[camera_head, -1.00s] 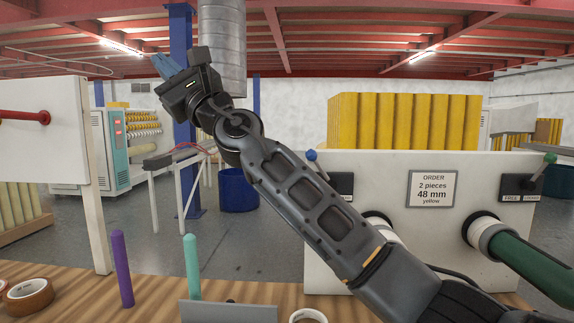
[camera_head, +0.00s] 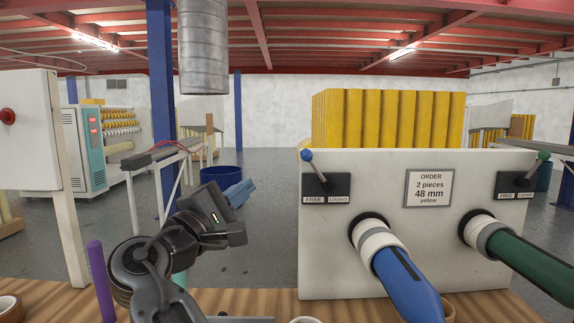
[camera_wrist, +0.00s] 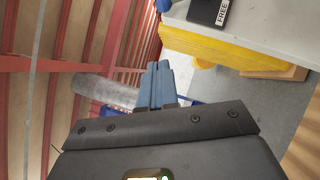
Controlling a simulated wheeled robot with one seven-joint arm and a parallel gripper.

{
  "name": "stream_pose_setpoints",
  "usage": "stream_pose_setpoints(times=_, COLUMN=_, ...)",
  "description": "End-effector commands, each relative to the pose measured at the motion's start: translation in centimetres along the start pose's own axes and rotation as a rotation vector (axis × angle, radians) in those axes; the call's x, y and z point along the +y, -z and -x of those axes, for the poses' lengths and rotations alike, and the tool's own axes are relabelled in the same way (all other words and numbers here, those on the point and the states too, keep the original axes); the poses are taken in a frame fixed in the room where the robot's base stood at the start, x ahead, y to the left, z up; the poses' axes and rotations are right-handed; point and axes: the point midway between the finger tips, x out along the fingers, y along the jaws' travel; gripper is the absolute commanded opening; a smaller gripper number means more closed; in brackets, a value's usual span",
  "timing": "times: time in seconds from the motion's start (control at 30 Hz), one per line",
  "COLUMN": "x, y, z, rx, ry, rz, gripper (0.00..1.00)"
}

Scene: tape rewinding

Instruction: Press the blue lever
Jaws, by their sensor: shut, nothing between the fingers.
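The blue lever (camera_head: 309,160) is on the upper left of the white machine panel (camera_head: 385,240). Its knob leans up and left from a black plate, above the "FREE" label. In the wrist view its blue knob (camera_wrist: 163,5) shows at the top edge. My gripper (camera_head: 241,192) is left of the panel and lower than the lever. Its blue fingers are shut together, empty, pointing right and apart from the lever. They also show in the wrist view (camera_wrist: 157,85).
A green lever (camera_head: 541,158) is on the panel's right, beside an order sign (camera_head: 428,188). A blue shaft (camera_head: 405,285) and a green shaft (camera_head: 530,262) stick out below. A purple peg (camera_head: 100,280) stands on the wooden table at left. Space between gripper and lever looks clear.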

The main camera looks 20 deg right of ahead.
Motion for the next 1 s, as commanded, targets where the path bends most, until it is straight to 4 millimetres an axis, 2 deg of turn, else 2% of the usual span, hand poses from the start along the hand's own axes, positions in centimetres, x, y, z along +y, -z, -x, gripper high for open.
stream_pose_setpoints(times=0.13, x=-1.1, y=-0.3, z=0.4, rx=-0.015, ry=0.035, rz=-0.012, gripper=0.0)
stream_pose_setpoints(times=0.43, x=-1.1, y=-0.3, z=0.3, rx=-0.016, ry=0.035, rz=-0.012, gripper=0.0)
stream_pose_setpoints(times=0.57, x=-1.1, y=-0.3, z=-0.3, rx=-0.017, ry=0.035, rz=-0.011, gripper=0.0)
stream_pose_setpoints(times=0.73, x=-1.1, y=-0.4, z=-2.8, rx=-0.018, ry=0.035, rz=-0.009, gripper=0.0)
stream_pose_setpoints(times=1.0, x=-1.3, y=-0.5, z=-8.2, rx=-0.018, ry=0.036, rz=-0.01, gripper=0.0)
